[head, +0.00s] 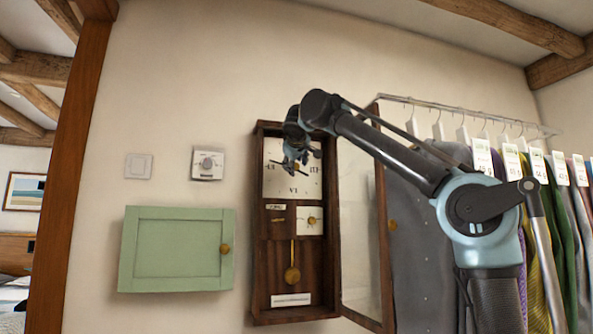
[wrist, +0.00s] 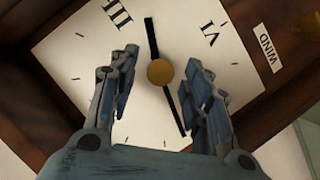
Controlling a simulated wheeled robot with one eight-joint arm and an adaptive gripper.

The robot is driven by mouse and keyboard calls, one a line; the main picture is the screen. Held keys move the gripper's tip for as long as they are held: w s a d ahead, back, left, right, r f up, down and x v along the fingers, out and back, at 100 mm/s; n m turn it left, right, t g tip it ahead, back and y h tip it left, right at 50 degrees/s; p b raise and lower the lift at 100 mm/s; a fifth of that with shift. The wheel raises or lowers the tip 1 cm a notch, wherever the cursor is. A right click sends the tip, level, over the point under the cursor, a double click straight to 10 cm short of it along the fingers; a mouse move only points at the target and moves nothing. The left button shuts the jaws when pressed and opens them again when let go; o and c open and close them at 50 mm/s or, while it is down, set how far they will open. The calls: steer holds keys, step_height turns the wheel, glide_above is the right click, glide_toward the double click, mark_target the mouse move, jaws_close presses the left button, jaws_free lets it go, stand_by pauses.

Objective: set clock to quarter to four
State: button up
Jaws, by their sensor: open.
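The wall clock (head: 263,230) is a dark wood case with its glazed door (head: 358,220) swung open to the right. Its white face (head: 275,185) is partly covered by my gripper (head: 296,158) in the head view. In the wrist view the face (wrist: 75,50) appears rotated, with III and VI at the top. A thick black hand (wrist: 152,38) points between III and VI, nearer III.
Below the face are a WIND label (wrist: 267,48), a small dial (head: 310,220) and a brass pendulum (head: 292,275). A green cabinet (head: 170,250), thermostat (head: 207,163) and switch (head: 138,166) are left. Hanging clothes (head: 420,250) crowd the right, behind the open door.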

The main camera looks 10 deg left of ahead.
steer(key=shift+w+a+f, duration=0.1)
steer(key=shift+w+f, duration=0.05)
steer(key=shift+w, duration=0.45)
jaws_close()
steer(key=shift+n+t, duration=0.5)
steer(key=shift+n, duration=0.5)
jaws_free()
steer(key=shift+s, duration=0.1)
